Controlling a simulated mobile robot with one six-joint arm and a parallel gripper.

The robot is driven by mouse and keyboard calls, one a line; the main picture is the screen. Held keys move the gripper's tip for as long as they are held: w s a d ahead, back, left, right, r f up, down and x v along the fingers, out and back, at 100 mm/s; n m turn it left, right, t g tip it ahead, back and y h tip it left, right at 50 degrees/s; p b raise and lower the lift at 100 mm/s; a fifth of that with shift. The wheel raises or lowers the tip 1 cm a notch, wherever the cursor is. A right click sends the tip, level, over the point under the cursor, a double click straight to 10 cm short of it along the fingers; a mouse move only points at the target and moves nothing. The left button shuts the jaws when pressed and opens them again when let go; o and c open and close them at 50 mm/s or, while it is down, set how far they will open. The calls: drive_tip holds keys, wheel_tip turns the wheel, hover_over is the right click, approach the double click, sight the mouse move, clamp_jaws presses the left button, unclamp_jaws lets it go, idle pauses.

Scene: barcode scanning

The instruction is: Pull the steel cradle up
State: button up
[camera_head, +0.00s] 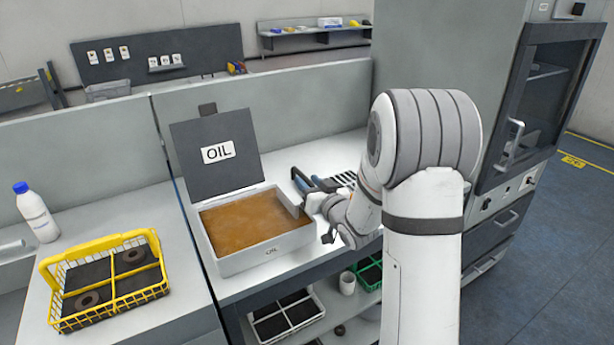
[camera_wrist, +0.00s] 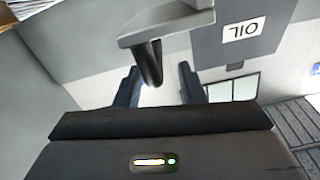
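A light grey metal piece, which looks like the steel cradle's handle (camera_wrist: 165,24), crosses the top of the wrist view. A dark curved bar hangs from it, near the gap between my fingers. In the head view a grey plate that may be the same piece (camera_head: 287,203) rises at the right side of the oil bath (camera_head: 262,257). The cradle's lower part is not visible; brown oil fills the bath. My gripper (camera_wrist: 160,84) is open with its two dark fingers apart. In the head view my wrist is beside the bath's right edge and hides much of the gripper.
The bath's dark lid (camera_head: 215,165), marked OIL, stands open behind it. A dark slotted rack (camera_head: 343,180) lies behind my wrist. A yellow basket (camera_head: 108,283) with ring parts and a white bottle (camera_head: 36,212) with blue cap stand on the left bench.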

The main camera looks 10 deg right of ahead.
sight(307, 179)
drive_tip(key=w, duration=0.3)
drive_tip(key=shift+w+a+f, duration=0.1)
drive_tip(key=shift+f, duration=0.2)
drive_tip(key=shift+s+a+r, duration=0.2)
drive_tip(key=shift+s+r, duration=0.1)
drive_tip(key=shift+s, duration=0.1)
drive_tip(key=shift+w+d+f, duration=0.1)
drive_tip(key=shift+w+f, duration=0.1)
drive_tip(key=shift+w, duration=0.05)
drive_tip(key=c, duration=0.4)
clamp_jaws()
drive_tip(key=shift+r, duration=0.1)
